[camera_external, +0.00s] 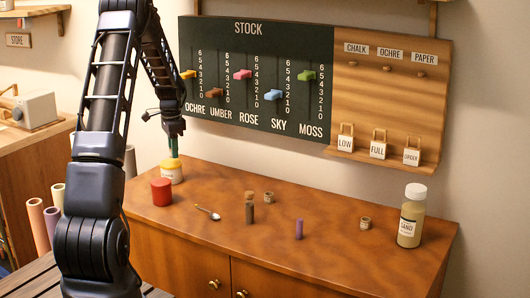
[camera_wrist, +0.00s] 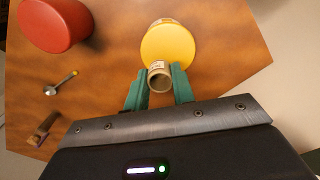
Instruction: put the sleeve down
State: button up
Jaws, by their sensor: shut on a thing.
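My gripper (camera_external: 173,148) is over the back left of the table, just above the yellow-lidded jar (camera_external: 171,170). In the wrist view its green fingers (camera_wrist: 159,90) are closed on the sleeve (camera_wrist: 160,78), a small pale ring with an open round end. The yellow lid (camera_wrist: 168,47) lies right beyond the sleeve; I cannot tell whether they touch. The held sleeve is not clear in the external view. Two similar rings stand on the table, one behind the corked vial (camera_external: 269,197) and one further right (camera_external: 365,223).
A red jar (camera_external: 161,192) stands close in front of the yellow one. A spoon (camera_external: 208,212), a corked brown vial (camera_external: 249,208), a purple vial (camera_external: 299,229) and a sand bottle (camera_external: 411,216) are spread across the table (camera_external: 330,255). The stock board (camera_external: 260,85) rises behind.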

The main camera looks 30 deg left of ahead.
jog(key=shift+f, duration=1.05)
jog(key=shift+f, duration=0.1)
jog(key=o, duration=1)
jog(key=shift+c, duration=0.2)
